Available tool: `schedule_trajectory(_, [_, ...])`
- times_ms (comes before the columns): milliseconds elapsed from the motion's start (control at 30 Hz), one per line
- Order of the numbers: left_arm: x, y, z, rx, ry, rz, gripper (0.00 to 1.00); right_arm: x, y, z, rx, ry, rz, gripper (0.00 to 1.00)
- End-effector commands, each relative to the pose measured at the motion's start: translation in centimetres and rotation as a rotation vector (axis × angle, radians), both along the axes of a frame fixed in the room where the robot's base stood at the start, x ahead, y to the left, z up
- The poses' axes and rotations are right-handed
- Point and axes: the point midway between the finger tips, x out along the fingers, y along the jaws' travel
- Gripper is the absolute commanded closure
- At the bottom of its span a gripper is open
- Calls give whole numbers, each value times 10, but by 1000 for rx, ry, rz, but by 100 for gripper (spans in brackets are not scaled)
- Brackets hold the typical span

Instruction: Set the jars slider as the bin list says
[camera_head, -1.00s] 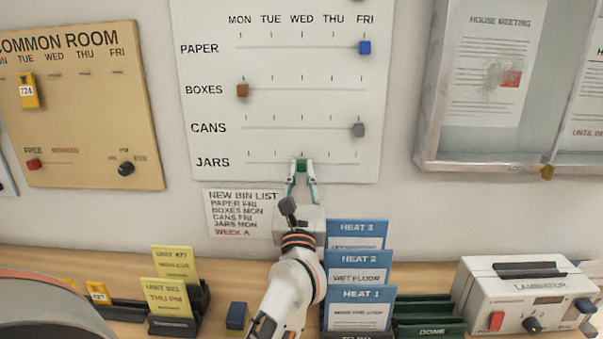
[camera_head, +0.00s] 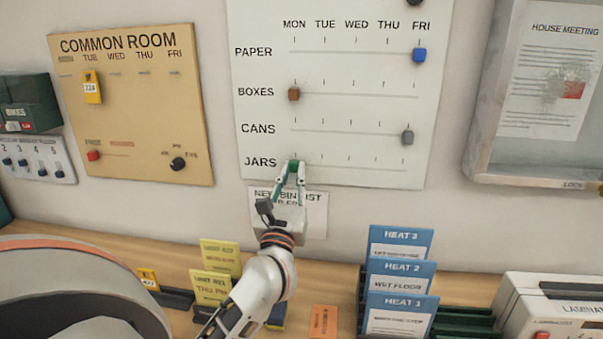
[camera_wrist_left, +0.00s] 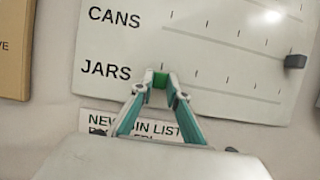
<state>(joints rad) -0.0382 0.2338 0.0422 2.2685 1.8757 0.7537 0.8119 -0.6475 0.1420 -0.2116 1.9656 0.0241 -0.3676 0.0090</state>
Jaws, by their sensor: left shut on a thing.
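The white bin board (camera_head: 340,110) has rows PAPER, BOXES, CANS and JARS under day marks MON to FRI. My left gripper (camera_head: 292,166) is shut on the green jars slider (camera_head: 294,163), which stands at the MON end of its row. In the left wrist view the green jars slider (camera_wrist_left: 160,80) sits between the fingertips, just right of the word JARS. The blue paper slider (camera_head: 419,55) is at FRI, the brown boxes slider (camera_head: 294,94) at MON, the grey cans slider (camera_head: 407,138) near FRI. The bin list (camera_head: 315,215) is partly hidden by my gripper. My right gripper is not seen.
A tan common room board (camera_head: 135,130) hangs to the left and a glass notice case (camera_head: 540,90) to the right. Blue HEAT cards (camera_head: 400,270), yellow unit cards (camera_head: 212,288) and a laminator (camera_head: 560,305) stand on the wooden counter below.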

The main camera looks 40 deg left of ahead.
Motion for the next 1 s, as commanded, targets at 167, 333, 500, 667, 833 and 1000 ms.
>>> schedule_trajectory(167, [-1, 2, 0, -2, 0, 6, 100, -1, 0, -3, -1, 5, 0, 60])
schedule_trajectory(333, [-1, 2, 0, -2, 0, 5, 68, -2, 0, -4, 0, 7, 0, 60])
schedule_trajectory(500, [0, 1, 0, -1, -1, 4, 68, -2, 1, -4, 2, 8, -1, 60])
schedule_trajectory(667, [-4, -2, -2, -1, 1, 3, 68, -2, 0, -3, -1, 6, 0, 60])
schedule_trajectory(833, [-23, -13, -13, -4, 4, 3, 68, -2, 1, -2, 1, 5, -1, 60])
schedule_trajectory(1000, [-51, -30, -27, -4, 5, 4, 68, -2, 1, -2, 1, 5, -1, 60])
